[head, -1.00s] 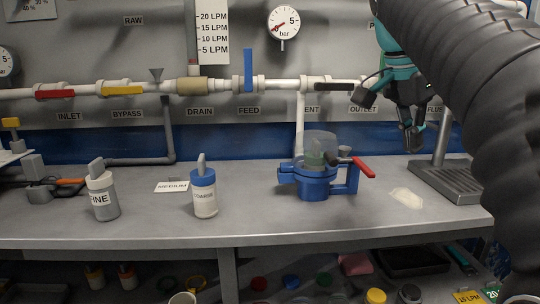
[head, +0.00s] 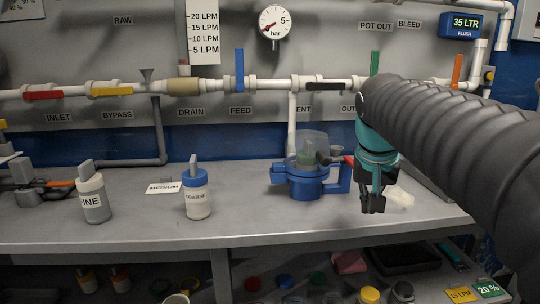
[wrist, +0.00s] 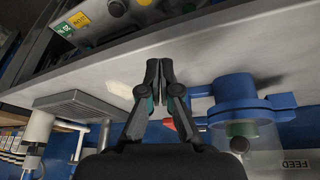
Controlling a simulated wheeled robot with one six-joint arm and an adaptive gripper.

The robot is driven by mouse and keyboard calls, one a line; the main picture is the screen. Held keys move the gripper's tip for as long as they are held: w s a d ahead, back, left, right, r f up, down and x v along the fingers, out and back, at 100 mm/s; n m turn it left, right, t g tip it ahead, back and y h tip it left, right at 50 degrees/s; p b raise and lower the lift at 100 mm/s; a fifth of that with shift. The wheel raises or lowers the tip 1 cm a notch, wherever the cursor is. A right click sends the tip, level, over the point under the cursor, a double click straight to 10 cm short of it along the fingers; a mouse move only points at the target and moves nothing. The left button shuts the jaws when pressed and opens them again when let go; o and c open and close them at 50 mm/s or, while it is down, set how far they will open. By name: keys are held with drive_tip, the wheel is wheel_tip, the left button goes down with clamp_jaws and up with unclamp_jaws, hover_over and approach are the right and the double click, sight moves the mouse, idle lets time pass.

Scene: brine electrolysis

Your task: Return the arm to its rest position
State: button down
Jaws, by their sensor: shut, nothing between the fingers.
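My gripper (head: 373,203) hangs at the front right of the workbench in the head view, pointing down, on my dark ribbed arm. In the wrist view my gripper (wrist: 160,65) has its black fingers together with nothing between them. It is clear of the blue pot device (head: 305,185), which stands to its left on the bench and has a clear dome. The blue device also shows in the wrist view (wrist: 240,100), at the right. My arm hides part of the bench's right side.
A FINE bottle (head: 94,197) and a blue-capped bottle (head: 197,195) stand on the bench (head: 150,228) at left. A white pipe with valve levers, one green (head: 375,62), runs behind. A pale patch (head: 400,196) lies near my gripper. A grey grated stand (wrist: 75,104) is nearby.

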drive_tip(key=s+a+f+n+t+y, duration=0.1)
drive_tip(key=s+a+f+n, duration=0.2)
drive_tip(key=s+f, duration=1.2)
drive_tip(key=s, duration=0.3)
drive_tip(key=shift+a+f+t+y, duration=0.25)
drive_tip(key=shift+f+t+y, duration=0.05)
drive_tip(key=shift+f+y, duration=0.1)
drive_tip(key=shift+s, duration=0.1)
